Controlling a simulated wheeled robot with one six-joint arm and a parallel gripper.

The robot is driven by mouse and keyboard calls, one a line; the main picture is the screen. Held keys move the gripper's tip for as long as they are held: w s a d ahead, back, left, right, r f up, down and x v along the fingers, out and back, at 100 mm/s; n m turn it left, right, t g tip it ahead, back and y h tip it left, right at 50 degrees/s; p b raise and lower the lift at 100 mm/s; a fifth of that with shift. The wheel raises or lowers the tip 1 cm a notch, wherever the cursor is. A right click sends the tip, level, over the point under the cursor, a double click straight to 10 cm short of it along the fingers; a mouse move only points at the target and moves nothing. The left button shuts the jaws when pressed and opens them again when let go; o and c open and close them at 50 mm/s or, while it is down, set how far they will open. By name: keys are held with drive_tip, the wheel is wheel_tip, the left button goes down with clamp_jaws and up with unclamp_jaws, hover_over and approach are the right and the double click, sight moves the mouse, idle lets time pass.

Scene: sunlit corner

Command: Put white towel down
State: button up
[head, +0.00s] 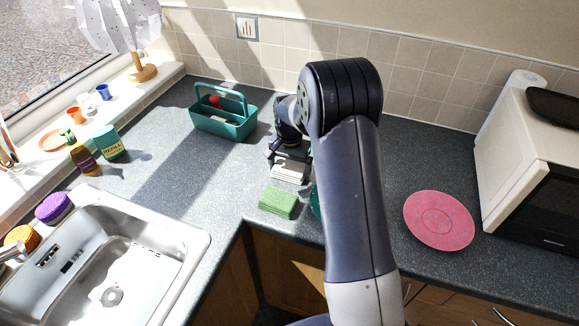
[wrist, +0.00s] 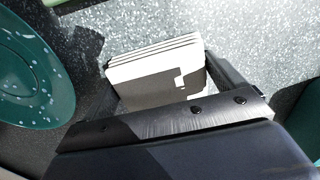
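The white towel (head: 289,172) is a small folded stack on the near side of my gripper, above the dark counter. In the wrist view the white towel (wrist: 158,72) spans the space between the two dark fingers, its layered edge upward. My gripper (head: 287,153) is shut on it; the wrist view shows my gripper (wrist: 165,88) with a finger at each side of the towel. Whether its underside touches the counter cannot be told. My arm hides part of the counter to the right.
A green folded towel (head: 278,202) lies just in front. A teal speckled plate (wrist: 30,80) is close by, mostly hidden by my arm in the head view. A teal caddy (head: 225,129) stands behind left, a pink plate (head: 439,220) right, and a sink (head: 110,262) front left.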

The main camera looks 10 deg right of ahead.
sight(290, 166)
drive_tip(key=shift+o, duration=0.7)
drive_tip(key=shift+r, duration=0.3)
wheel_tip(290, 166, up, 12)
drive_tip(key=b, duration=0.1)
drive_tip(key=shift+f, duration=0.15)
